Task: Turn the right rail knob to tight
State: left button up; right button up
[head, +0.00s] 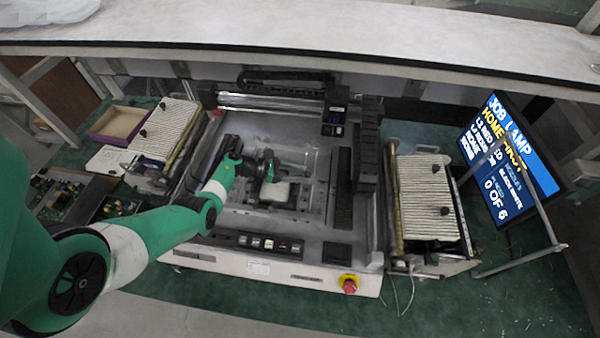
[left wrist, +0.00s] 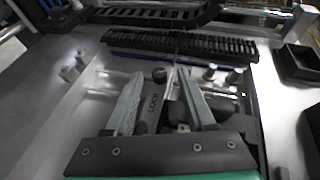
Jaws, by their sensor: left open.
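My left gripper (head: 268,172) reaches into the middle of the machine bed. In the left wrist view its two grey fingers (left wrist: 160,80) are spread apart with a gap between them. A dark strip with light lettering (left wrist: 153,104) and a small dark round knob (left wrist: 159,75) at its far end show between the fingers; I see no contact with them. Small posts or knobs stand on the right (left wrist: 208,72) and on the left (left wrist: 80,60). I cannot tell which is the right rail knob or how it is turned. My right gripper is out of view.
The open machine (head: 340,253) has a red stop button (head: 349,284) at its front. Ribbed pale trays stand at the left (head: 165,125) and right (head: 428,200). A lettered screen (head: 510,160) is at the far right. A pale shelf (head: 300,40) crosses the back.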

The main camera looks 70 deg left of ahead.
pick_arm(q)
jog(key=shift+s+a+r, duration=0.1)
jog(key=shift+s+r, duration=0.1)
jog(key=shift+s, duration=0.1)
jog(key=p+v, duration=0.2)
jog(key=v, duration=0.9)
